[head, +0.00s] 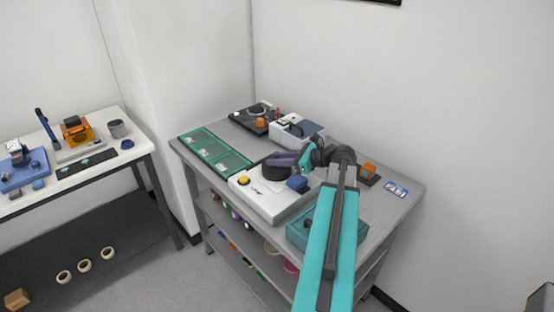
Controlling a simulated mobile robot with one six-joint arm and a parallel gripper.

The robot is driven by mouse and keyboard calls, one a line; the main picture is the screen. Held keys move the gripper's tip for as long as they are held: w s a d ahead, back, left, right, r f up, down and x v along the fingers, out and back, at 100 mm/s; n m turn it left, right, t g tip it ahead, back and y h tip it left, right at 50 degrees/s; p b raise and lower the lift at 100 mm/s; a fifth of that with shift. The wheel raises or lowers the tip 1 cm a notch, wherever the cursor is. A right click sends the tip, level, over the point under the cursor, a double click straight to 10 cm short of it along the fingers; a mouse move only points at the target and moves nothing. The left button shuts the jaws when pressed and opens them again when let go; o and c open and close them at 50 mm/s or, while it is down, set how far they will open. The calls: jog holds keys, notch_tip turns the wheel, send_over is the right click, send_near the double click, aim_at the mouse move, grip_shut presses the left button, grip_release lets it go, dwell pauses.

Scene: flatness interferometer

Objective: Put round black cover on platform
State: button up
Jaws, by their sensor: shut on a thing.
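The round black cover (275,173) shows as a dark round shape above the white instrument (265,201), at the front middle of the grey table. My gripper (284,160) reaches in from the right and is shut on the cover, with its jaws partly in front of it. I cannot tell whether the cover touches the instrument or hangs just above it. The instrument has a yellow button (243,180) at its left and a blue block-like part (297,184) at its right. The platform cannot be told apart at this size; the cover and gripper may hide it.
A green sectioned tray (207,144) lies left of the instrument. A dark device (255,116) and a white-and-blue device (297,130) stand behind. A teal bin (299,238) stands front right, partly behind my arm. A second bench (140,145) is at left.

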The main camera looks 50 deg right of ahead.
jog(key=shift+f, duration=0.1)
jog(key=o, duration=1.1)
jog(key=shift+s, duration=0.1)
jog(key=shift+b+v, duration=1.7)
jog(key=shift+v, duration=4.25)
